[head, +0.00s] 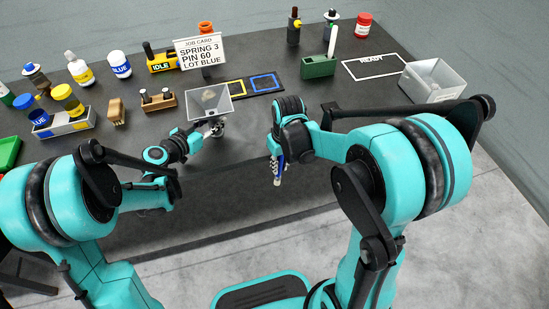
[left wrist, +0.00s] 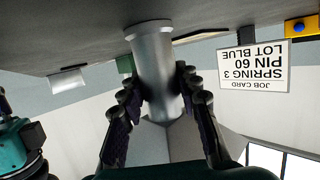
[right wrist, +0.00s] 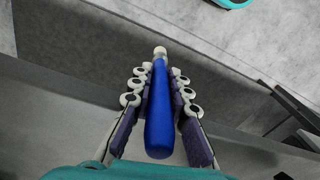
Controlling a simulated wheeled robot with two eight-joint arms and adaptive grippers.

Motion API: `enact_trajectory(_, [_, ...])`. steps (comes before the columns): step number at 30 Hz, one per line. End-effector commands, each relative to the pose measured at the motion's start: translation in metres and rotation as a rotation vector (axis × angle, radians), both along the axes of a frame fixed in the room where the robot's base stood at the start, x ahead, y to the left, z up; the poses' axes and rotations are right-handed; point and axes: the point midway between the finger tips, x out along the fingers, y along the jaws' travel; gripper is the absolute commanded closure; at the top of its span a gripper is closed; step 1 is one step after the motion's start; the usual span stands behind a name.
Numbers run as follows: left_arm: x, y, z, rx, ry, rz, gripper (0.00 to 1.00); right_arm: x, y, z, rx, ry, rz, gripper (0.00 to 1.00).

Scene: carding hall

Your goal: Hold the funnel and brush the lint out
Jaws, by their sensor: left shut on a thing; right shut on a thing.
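The funnel (head: 229,107) is a grey square-mouthed hopper at the middle of the table, with a brown tuft of lint (head: 209,97) visible inside it. My left gripper (head: 215,128) is shut on its metal neck; the left wrist view, upside down, shows the cylindrical neck (left wrist: 155,65) between the fingers. My right gripper (head: 278,170) is shut on the blue handle of the brush (right wrist: 159,115) and holds it near the table's front edge, right of the funnel. In the right wrist view a pale tip (right wrist: 160,51) shows at the brush's far end; its bristles are not clear.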

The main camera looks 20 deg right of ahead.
Motion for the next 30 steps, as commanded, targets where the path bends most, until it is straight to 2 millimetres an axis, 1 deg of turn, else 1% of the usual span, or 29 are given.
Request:
enact_trajectory(1, [0.000,0.000,0.000,0.001,0.000,0.000,1.00,-0.002,0.003,0.015,0.021,-0.012,0.073,1.00])
enact_trajectory(6, [0.000,0.000,0.000,0.001,0.000,0.000,1.00,-0.008,0.018,0.065,0.109,-0.043,0.358,1.00])
enact_trajectory(10, [0.000,0.000,0.000,0.001,0.000,0.000,1.00,-0.012,0.029,0.101,0.177,-0.052,0.538,1.00])
enact_trajectory(12, [0.000,0.000,0.000,0.001,-0.001,0.000,1.00,-0.005,0.037,0.121,0.213,-0.057,0.585,1.00])
enact_trajectory(17, [0.000,0.000,0.000,0.000,0.000,0.000,1.00,0.022,0.054,0.166,0.286,-0.079,0.573,1.00])
enact_trajectory(21, [0.000,0.000,0.000,0.000,0.000,0.000,1.00,0.044,0.068,0.211,0.350,-0.103,0.535,1.00])
enact_trajectory(24, [0.000,0.000,0.000,0.001,-0.001,0.000,1.00,0.056,0.076,0.243,0.390,-0.121,0.503,1.00])
enact_trajectory(28, [0.000,0.000,0.000,0.001,0.000,0.000,1.00,0.068,0.084,0.279,0.436,-0.145,0.458,1.00])
enact_trajectory(30, [0.000,0.000,0.000,0.001,0.000,0.000,1.00,0.074,0.087,0.297,0.461,-0.167,0.406,1.00])
